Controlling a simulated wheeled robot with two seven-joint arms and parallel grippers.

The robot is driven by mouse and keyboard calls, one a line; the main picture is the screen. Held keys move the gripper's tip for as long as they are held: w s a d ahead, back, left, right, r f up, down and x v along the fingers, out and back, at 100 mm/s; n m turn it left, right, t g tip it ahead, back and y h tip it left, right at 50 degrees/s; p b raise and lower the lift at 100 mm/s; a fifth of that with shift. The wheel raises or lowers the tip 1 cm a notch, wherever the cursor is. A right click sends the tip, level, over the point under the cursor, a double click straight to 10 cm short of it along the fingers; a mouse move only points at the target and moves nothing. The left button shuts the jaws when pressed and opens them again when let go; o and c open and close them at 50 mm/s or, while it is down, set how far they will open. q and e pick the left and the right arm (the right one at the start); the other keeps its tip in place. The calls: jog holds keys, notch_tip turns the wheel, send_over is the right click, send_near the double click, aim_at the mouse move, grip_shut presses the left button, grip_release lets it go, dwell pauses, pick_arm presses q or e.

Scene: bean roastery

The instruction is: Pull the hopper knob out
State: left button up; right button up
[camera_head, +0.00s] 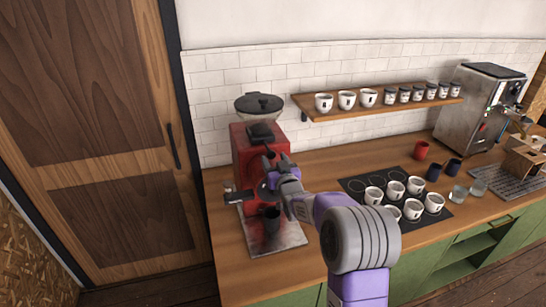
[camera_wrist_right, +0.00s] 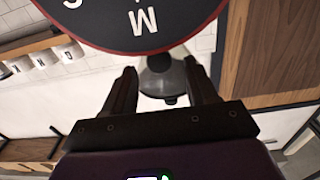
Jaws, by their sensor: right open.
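A red grinder (camera_head: 249,148) stands on the wooden counter near the door, with a clear, dark-lidded hopper (camera_head: 259,105) on top. My right gripper (camera_head: 268,168) is at the grinder's front, below the hopper, and partly hides the body. In the right wrist view, my right gripper (camera_wrist_right: 160,68) is open, with nothing visibly held. A dark round dial (camera_wrist_right: 135,20) with letters and a red rim is close by at the top of that view. The hopper (camera_wrist_right: 158,78) shows beyond and between the fingers, upside down. I cannot pick out the hopper knob clearly. My left gripper is out of view.
A wall shelf (camera_head: 375,101) with cups and small jars is right of the grinder. White cups (camera_head: 414,208) stand on a black mat (camera_head: 354,186) on the counter. An espresso machine (camera_head: 477,106) is farther right. A wooden door (camera_head: 106,150) is left.

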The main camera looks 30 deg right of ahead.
jog(key=shift+x, duration=0.9)
grip_shut()
